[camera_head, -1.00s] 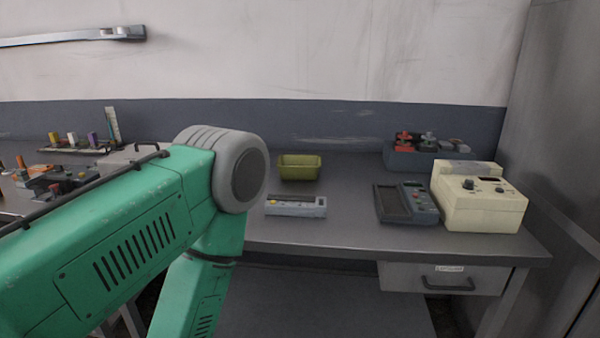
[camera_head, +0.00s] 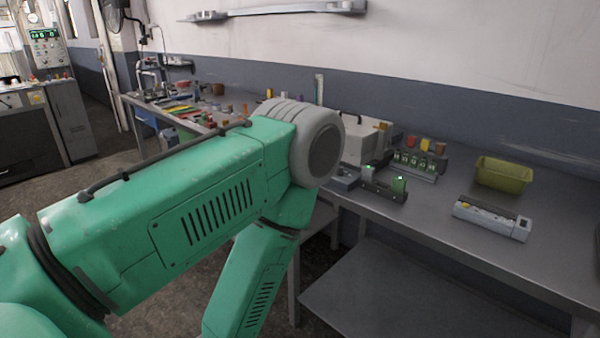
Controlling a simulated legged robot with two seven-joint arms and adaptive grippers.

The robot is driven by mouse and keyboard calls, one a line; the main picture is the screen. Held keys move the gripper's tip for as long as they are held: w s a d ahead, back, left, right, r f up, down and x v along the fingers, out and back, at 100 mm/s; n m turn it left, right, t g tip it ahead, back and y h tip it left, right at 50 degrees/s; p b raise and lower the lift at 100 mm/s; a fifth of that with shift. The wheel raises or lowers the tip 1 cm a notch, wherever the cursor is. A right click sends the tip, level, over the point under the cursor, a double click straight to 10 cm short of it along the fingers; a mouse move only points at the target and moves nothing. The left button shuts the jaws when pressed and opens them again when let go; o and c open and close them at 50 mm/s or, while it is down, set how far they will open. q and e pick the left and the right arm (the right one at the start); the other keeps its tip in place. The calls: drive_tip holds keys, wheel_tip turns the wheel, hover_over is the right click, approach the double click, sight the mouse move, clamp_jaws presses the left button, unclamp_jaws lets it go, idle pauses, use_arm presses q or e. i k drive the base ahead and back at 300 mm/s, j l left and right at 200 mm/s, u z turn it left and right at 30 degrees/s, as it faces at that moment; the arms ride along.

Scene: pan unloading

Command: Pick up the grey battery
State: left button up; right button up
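I cannot make out a grey battery for certain. A light grey oblong holder (camera_head: 497,222) with a yellow piece and small parts in its top lies on the right of the workbench. A dark grey device (camera_head: 383,189) with a green light sits near the bench's front edge. Behind it is a rack (camera_head: 408,168) with several small green-marked parts. My green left arm crosses the view from the left and bends down at its grey joint. It hides part of the bench. Neither my left nor my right gripper is in view.
A yellow-green bin (camera_head: 504,176) stands behind the holder. A white box (camera_head: 357,140) stands behind the devices. Another bench with tools and parts runs off to the left. The grey benchtop (camera_head: 448,243) is bare in front of the holder. A lower shelf lies beneath.

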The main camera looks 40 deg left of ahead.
sight(368, 171)
drive_tip(key=u, duration=0.75)
